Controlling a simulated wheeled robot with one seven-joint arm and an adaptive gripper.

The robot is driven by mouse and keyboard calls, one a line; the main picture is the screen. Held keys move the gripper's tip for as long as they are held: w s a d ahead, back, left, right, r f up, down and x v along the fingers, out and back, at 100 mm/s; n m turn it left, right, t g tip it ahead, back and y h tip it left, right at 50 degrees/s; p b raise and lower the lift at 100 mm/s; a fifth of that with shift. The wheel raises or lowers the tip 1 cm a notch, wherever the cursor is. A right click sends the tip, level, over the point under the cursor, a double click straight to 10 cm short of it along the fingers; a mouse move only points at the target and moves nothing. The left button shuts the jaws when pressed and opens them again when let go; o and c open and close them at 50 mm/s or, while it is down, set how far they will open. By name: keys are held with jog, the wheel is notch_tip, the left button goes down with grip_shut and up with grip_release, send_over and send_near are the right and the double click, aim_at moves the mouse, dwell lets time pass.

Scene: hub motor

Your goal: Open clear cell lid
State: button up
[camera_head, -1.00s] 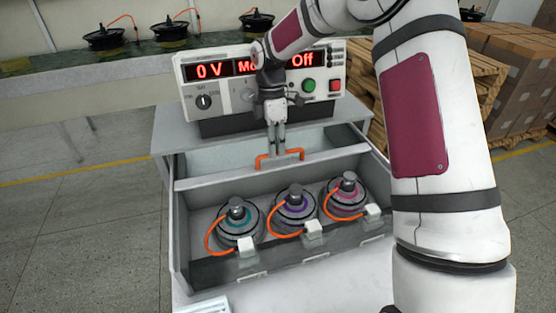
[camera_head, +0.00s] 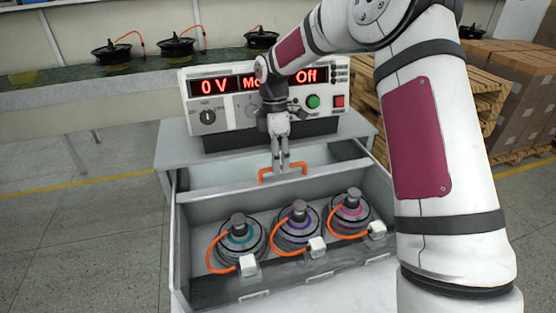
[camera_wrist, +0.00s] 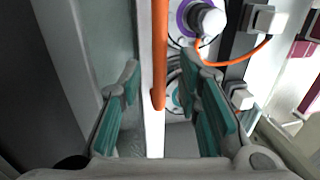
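The grey test cell (camera_head: 190,215) has an orange handle (camera_head: 283,171) along the top of its upright grey panel. A translucent greenish clear pane (camera_head: 225,173) lies behind that handle, and I cannot tell how far the clear lid extends. My gripper (camera_head: 281,168) points down at the handle. In the wrist view my gripper (camera_wrist: 164,112) is open, its teal-padded fingers on either side of the orange handle (camera_wrist: 159,50).
Several motors with orange cables, such as the purple-ringed one (camera_head: 298,233), sit in the cell's front bay. A power unit (camera_head: 262,92) reading 0 V and Off stands close behind my gripper. Pallets and boxes (camera_head: 515,90) stand at the right. Open floor lies left.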

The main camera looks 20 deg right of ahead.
notch_tip(320, 180, up, 12)
jog(key=w, duration=0.2)
jog(key=shift+w+f, duration=0.2)
jog(key=s+r+m+t+h+p, duration=0.1)
jog(key=s+r+m, duration=0.4)
jog(key=s, duration=0.4)
jog(key=s+r+m+t, duration=0.2)
jog(key=s+r+m, duration=0.1)
jog(key=s+r, duration=0.4)
jog(key=s+f+m+t, duration=0.1)
jog(key=s+m, duration=0.4)
jog(key=s, duration=0.6)
jog(key=s+d+f+m+t+y+p, duration=0.1)
jog(key=s+f+m, duration=0.3)
jog(key=s, duration=0.7)
jog(key=shift+d+m+t, duration=0.3)
jog(key=shift+m+t, duration=0.2)
jog(key=shift+t, duration=0.2)
jog(key=shift+w, duration=0.1)
